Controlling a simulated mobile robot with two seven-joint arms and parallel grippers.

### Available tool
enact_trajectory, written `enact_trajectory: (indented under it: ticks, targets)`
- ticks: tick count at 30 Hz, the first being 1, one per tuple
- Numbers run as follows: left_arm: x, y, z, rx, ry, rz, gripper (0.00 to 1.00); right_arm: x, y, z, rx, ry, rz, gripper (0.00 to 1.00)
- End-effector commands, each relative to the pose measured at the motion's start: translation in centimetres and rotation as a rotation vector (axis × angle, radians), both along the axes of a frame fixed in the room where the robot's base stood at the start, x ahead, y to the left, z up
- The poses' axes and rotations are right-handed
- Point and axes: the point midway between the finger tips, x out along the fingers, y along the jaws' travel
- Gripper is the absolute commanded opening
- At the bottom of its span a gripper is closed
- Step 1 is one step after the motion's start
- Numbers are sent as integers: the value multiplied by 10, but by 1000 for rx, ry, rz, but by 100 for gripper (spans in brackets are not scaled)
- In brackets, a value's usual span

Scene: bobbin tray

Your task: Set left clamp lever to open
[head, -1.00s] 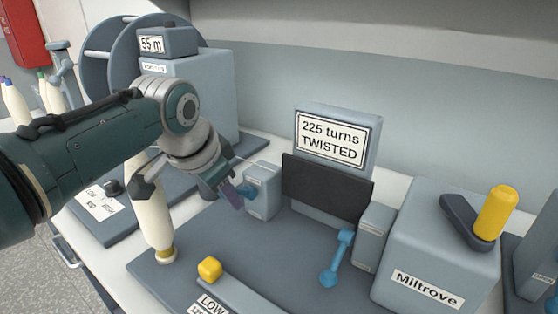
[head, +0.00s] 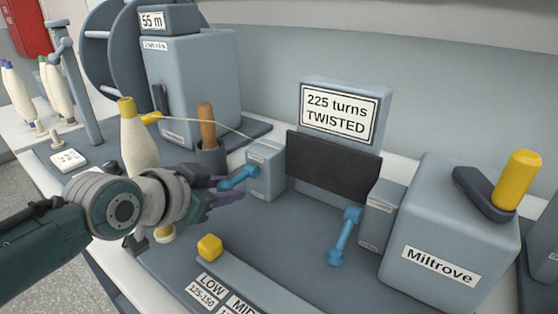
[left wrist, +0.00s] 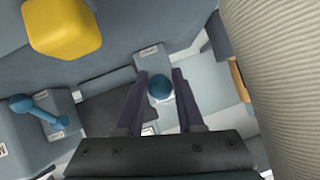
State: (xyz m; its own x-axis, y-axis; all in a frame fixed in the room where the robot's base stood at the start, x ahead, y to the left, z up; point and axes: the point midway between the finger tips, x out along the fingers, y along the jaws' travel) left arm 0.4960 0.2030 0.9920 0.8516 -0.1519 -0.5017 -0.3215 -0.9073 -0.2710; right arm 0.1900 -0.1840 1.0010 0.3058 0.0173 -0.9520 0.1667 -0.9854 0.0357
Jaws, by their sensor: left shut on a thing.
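The left clamp (head: 267,172) is a grey block left of the dark panel. Its blue lever (head: 240,177) sticks out to the left and slightly down from the block. My left gripper (head: 225,190) is at the lever's outer end, shut on it. In the left wrist view the lever's round blue end (left wrist: 160,87) sits between the two dark fingers of the left gripper (left wrist: 160,104). The right clamp (head: 377,222) has a similar blue lever (head: 345,236), hanging down and slightly left. My right gripper is not in view.
A thread runs from near the cream bobbin (head: 137,140) to the left clamp. A brown peg (head: 206,126) stands behind my gripper. A yellow knob (head: 209,247) sits on the front slider, also in the wrist view (left wrist: 63,27). The tray between the clamps is clear.

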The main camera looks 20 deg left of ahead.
Motion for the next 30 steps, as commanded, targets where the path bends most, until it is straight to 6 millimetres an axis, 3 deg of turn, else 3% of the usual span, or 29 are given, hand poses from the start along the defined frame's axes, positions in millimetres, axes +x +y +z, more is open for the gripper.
enact_trajectory:
  ticks: [13, 14, 15, 21, 30]
  targets:
    - [-1, 0, -2, -3, -7, -1, 0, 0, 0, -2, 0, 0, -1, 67]
    - [0, 0, -1, -3, -7, -1, 40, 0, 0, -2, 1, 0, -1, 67]
    - [0, 0, -1, -3, -7, -1, 44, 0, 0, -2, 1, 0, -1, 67]
    - [0, 0, -1, -3, -8, 0, 65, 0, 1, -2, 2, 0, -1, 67]
    - [-3, 0, 1, -3, -8, 0, 65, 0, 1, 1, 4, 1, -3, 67]
